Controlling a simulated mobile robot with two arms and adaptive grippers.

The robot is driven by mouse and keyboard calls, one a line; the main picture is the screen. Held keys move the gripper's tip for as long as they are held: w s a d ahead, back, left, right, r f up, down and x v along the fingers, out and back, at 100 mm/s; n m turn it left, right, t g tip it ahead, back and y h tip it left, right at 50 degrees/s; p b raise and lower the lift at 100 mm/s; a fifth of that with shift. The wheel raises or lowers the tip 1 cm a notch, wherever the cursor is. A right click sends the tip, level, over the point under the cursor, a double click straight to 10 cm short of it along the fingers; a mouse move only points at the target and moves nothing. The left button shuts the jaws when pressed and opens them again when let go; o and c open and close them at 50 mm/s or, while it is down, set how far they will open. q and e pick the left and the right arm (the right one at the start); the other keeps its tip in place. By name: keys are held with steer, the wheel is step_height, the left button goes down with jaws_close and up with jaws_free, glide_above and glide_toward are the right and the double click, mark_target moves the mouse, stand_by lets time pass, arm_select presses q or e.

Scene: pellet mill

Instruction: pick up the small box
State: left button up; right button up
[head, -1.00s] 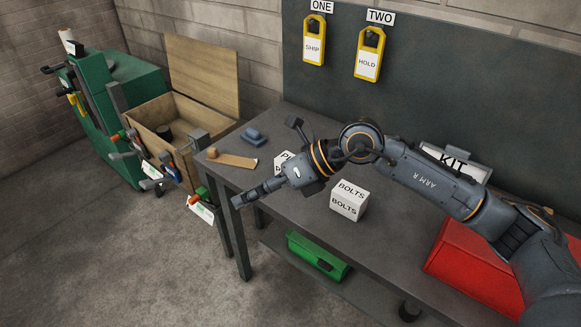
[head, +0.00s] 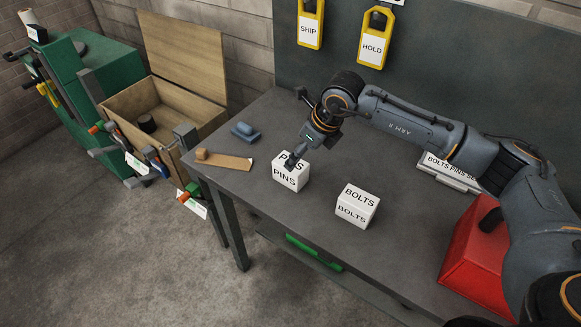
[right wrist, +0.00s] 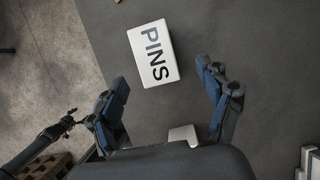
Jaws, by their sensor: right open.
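A white box marked PINS (head: 286,180) stands upright on the grey bench. A white box marked BOLTS (head: 355,208) of similar size stands to its right. My right gripper (head: 291,161) points down at the PINS box and hides part of its top label.
A blue object (head: 244,131) and a brown strip with a wooden block (head: 223,160) lie left of the boxes. A red case (head: 473,258) and a labelled tray (head: 447,173) are at right. Bare bench surrounds the PINS box.

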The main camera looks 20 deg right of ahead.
steer(key=p+x, duration=0.1)
steer(key=x, duration=0.2)
steer(key=shift+w+a+p, duration=0.1)
steer(key=shift+a+p, duration=0.3)
steer(key=x, duration=0.2)
steer(key=shift+a+f+p, duration=0.1)
steer(key=shift+f+p, duration=0.15)
steer(key=shift+p, duration=0.1)
steer(key=shift+w+a+f, duration=0.1)
steer(key=shift+w+f, duration=0.1)
steer(key=shift+f, duration=0.25)
steer(key=shift+c, duration=0.2)
arm_select(q)
steer(key=w+r, duration=0.2)
steer(key=shift+w+d+r, duration=0.1)
steer(key=shift+w+r, duration=0.15)
steer(key=shift+r, duration=0.15)
arm_select(e)
steer(key=shift+r, duration=0.1)
steer(key=c, duration=1.5)
